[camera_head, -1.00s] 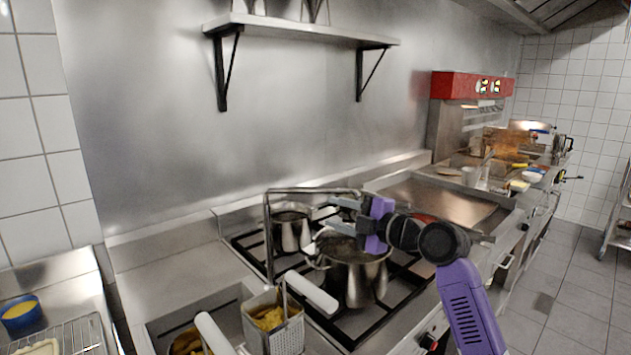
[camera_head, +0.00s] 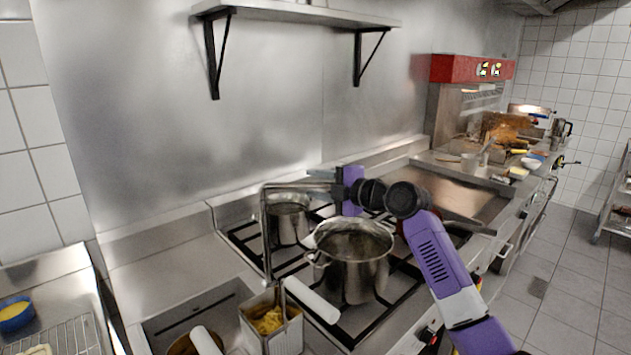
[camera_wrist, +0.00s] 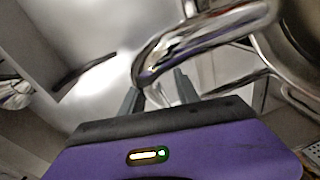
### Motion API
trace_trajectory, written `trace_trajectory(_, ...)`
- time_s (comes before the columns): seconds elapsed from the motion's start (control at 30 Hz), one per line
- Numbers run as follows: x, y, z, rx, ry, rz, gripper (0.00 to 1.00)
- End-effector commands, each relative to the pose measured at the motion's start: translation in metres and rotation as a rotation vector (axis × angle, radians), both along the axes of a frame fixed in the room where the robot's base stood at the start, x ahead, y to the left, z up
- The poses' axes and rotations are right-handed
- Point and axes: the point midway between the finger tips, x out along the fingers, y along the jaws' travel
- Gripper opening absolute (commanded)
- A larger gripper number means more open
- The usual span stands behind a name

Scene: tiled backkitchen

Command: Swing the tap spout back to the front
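The tap spout (camera_head: 266,235) is a thin metal pipe that rises beside the fryer basket and bends right over the hob. Its far end is partly hidden by my gripper in the head view. My gripper (camera_head: 322,180) is at the right end of the spout's horizontal run, above the rear pot. In the wrist view, a shiny chrome tube (camera_wrist: 200,42) curves just ahead of my two fingers. My gripper (camera_wrist: 157,92) shows its fingertips spread apart there, with the tube's bend at or between them. I cannot tell whether they touch it.
A large pot (camera_head: 352,270) stands on the hob in front, below my arm, with a smaller pot (camera_head: 288,222) behind it. A fryer basket (camera_head: 270,322) with white handles stands at the front left. A wall shelf (camera_head: 300,14) hangs above.

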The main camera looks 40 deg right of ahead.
Motion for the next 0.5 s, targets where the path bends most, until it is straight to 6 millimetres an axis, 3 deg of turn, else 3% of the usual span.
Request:
trace_trajectory(0.3,0.0032,0.0006,-0.0010,0.000,0.001,0.000,0.38)
trace_trajectory(0.5,0.0031,0.0006,-0.0010,0.001,0.001,0.000,0.00)
